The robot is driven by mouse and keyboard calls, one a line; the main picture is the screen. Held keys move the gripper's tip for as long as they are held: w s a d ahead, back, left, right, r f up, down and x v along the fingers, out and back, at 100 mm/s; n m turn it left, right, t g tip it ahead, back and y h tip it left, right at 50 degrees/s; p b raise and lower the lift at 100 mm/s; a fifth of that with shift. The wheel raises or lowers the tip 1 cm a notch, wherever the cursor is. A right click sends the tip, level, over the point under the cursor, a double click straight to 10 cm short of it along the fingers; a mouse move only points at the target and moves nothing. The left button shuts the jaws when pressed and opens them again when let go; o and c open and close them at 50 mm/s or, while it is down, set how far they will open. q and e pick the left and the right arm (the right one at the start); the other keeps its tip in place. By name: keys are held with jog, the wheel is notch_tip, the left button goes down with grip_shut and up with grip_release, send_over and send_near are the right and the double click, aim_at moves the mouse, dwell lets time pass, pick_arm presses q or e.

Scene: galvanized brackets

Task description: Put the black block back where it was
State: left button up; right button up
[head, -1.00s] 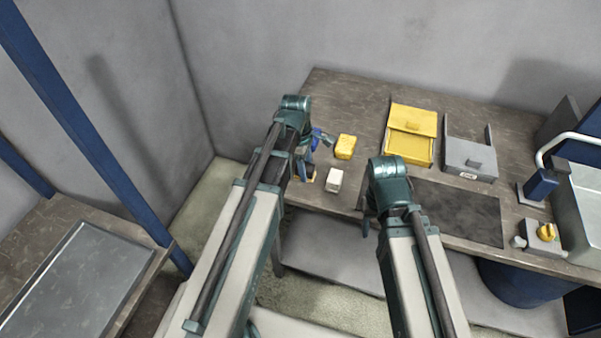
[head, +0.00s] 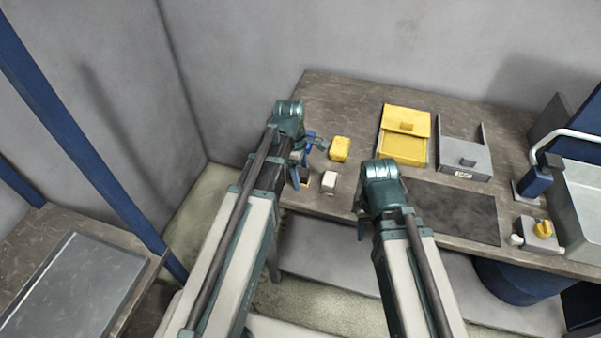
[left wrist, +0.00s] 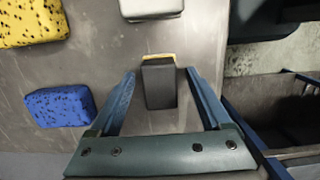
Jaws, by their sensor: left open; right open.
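The black block (left wrist: 159,88) stands on the table between the fingers of my left gripper (left wrist: 160,74) in the left wrist view. The fingers are open, one on each side, with gaps to the block. A thin yellow strip (left wrist: 158,57) shows along the block's far edge; I cannot tell whether it is a mark on the table. In the head view my left gripper (head: 299,178) is at the table's front left edge and my arm hides the block. My right gripper (head: 361,226) is open by the table's front edge, left of a dark mat.
A white block (head: 329,181), a yellow sponge (head: 340,148) and a blue sponge (left wrist: 59,107) lie close around my left gripper. A yellow box (head: 403,146), a grey box (head: 464,157), a dark mat (head: 452,211) and a switch box (head: 541,237) lie further right.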

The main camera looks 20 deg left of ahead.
pick_arm(q)
notch_tip(320, 180, up, 12)
jog(key=a+p, duration=0.2)
jog(key=p, duration=1)
jog(key=s+d+m+y, duration=0.2)
jog(key=s+d+m, duration=1)
jog(key=m, duration=0.9)
jog(key=shift+s+d+y, duration=0.15)
jog(key=shift+s+y, duration=0.15)
jog(key=shift+s, duration=0.85)
pick_arm(e)
notch_tip(320, 180, up, 12)
pick_arm(q)
jog(key=shift+f+b, duration=0.35)
jog(key=shift+b, duration=0.05)
pick_arm(e)
jog(key=shift+f, duration=0.35)
jog(key=shift+c, duration=0.2)
